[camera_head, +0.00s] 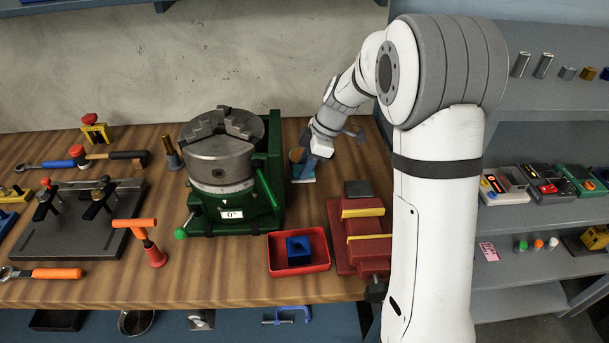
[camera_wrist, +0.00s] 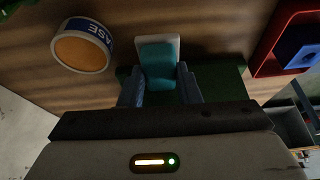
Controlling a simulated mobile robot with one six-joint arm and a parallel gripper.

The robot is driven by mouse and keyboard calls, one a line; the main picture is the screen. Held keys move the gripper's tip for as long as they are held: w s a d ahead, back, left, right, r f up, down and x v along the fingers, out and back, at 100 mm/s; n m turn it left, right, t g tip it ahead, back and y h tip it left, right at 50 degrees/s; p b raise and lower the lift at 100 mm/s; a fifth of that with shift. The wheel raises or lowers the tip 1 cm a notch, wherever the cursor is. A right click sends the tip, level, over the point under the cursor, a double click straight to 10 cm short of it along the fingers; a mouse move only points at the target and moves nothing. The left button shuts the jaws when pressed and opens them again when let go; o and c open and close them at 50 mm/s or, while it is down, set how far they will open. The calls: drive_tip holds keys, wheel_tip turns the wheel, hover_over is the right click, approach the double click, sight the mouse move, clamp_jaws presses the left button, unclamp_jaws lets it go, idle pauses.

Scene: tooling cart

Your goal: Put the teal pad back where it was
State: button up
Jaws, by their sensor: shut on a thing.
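The teal pad (camera_wrist: 158,62) sits between the two fingers of my gripper (camera_wrist: 159,82) in the wrist view. A pale grey-white plate (camera_wrist: 170,42) shows around and beyond its far edge; I cannot tell whether the pad touches it. My gripper is shut on the pad. In the head view my gripper (camera_head: 304,168) is low over the bench, right of the green machine with the grey chuck. A small light-blue patch (camera_head: 304,180) shows just under the fingers there, too small to make out. The arm hides part of this area.
A round tin (camera_wrist: 82,52) with a blue label stands close beside my gripper. The green chuck machine (camera_head: 275,150) is just left. A red tray (camera_head: 272,268) with a blue block (camera_head: 298,250) and a red vise (camera_head: 345,255) lie nearer the front edge.

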drive_tip(key=shift+f, duration=2.15)
drive_tip(key=shift+s, duration=0.1)
drive_tip(key=shift+f, duration=0.2)
drive_tip(key=o, duration=0.9)
drive_tip(key=shift+r, duration=0.1)
drive_tip(key=shift+o, duration=0.2)
drive_tip(key=shift+r, duration=0.15)
